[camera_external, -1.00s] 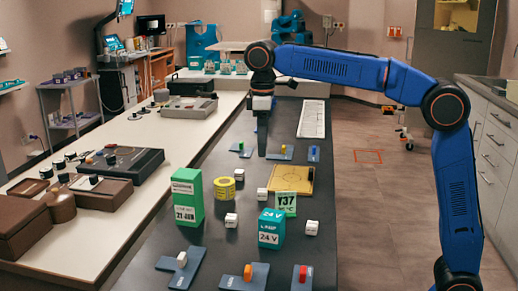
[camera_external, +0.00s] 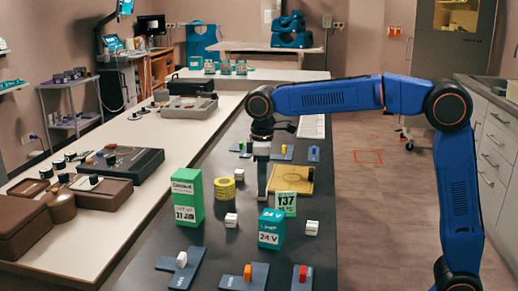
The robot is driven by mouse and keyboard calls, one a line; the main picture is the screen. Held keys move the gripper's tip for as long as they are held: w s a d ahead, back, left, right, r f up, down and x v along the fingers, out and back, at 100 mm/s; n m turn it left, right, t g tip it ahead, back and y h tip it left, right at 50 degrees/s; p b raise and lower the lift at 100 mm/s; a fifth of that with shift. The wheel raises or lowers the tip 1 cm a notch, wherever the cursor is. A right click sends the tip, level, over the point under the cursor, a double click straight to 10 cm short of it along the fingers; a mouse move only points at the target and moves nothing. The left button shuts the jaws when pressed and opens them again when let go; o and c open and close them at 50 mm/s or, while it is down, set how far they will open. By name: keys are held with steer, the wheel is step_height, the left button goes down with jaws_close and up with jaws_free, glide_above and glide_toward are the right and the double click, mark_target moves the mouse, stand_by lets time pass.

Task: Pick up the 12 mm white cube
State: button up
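My gripper (camera_external: 262,195) points straight down at the dark bench, left of the tan board. Its fingers stand where a small white cube lay, and that cube is hidden now. I cannot tell whether the fingers are apart, around the cube or shut on it. The view does not show which cube measures 12 mm.
A green box (camera_external: 188,200), yellow tape roll (camera_external: 224,189), green-and-white card (camera_external: 286,203) and teal 24 V box (camera_external: 271,230) stand near my gripper. The tan board (camera_external: 292,180) lies to its right. Grey fixtures with a white (camera_external: 182,259), orange (camera_external: 248,272) and red (camera_external: 302,273) piece are in front.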

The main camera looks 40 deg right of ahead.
steer(key=shift+f, duration=1)
steer(key=c, duration=0.8)
steer(key=shift+r, duration=0.15)
